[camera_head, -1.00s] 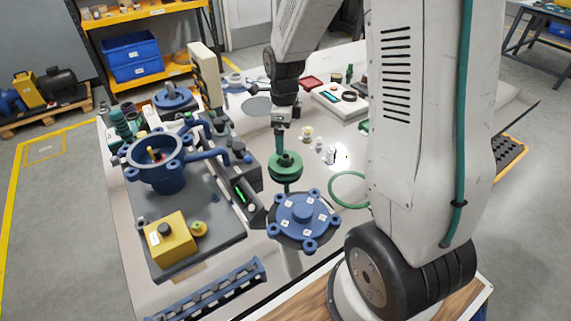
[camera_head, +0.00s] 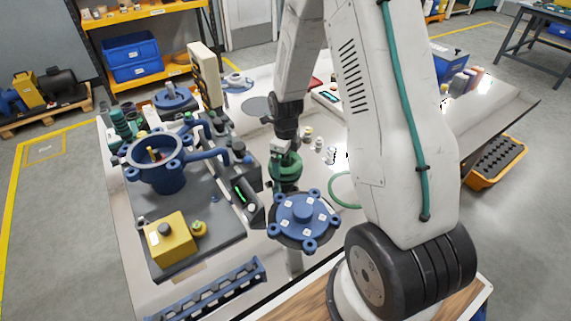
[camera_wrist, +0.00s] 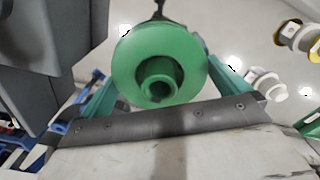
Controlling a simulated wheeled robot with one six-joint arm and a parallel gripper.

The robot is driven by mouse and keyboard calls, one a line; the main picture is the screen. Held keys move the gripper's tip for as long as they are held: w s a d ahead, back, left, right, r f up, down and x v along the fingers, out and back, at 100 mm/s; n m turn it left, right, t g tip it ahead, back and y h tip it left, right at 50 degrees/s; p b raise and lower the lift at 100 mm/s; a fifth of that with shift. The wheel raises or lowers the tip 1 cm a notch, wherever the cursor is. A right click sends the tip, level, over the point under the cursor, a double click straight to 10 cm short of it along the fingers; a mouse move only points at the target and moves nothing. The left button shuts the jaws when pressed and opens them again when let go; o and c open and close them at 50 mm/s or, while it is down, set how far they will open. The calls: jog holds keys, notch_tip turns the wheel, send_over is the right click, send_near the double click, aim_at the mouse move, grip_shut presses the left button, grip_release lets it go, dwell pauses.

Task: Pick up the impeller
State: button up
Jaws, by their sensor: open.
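The green impeller (camera_head: 286,168), a round disc with a hub, stands behind the blue flanged cover (camera_head: 303,214). In the wrist view the impeller (camera_wrist: 137,62) fills the middle, its hollow hub facing the camera. My gripper (camera_head: 284,156) is down at the impeller, pointing at it from above. In the wrist view my gripper (camera_wrist: 163,75) is open, with one green finger on each side of the disc. The disc hides the fingertips, and I cannot tell whether the fingers touch it.
A blue pump housing (camera_head: 157,174) and a yellow box (camera_head: 170,240) stand on the dark plate at left. A grey device with a green display (camera_head: 241,193) is close left of the impeller. A green ring (camera_head: 344,190) and small white parts (camera_head: 319,144) lie to the right.

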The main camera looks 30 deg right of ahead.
jog(key=shift+r, duration=0.1)
jog(key=c, duration=0.9)
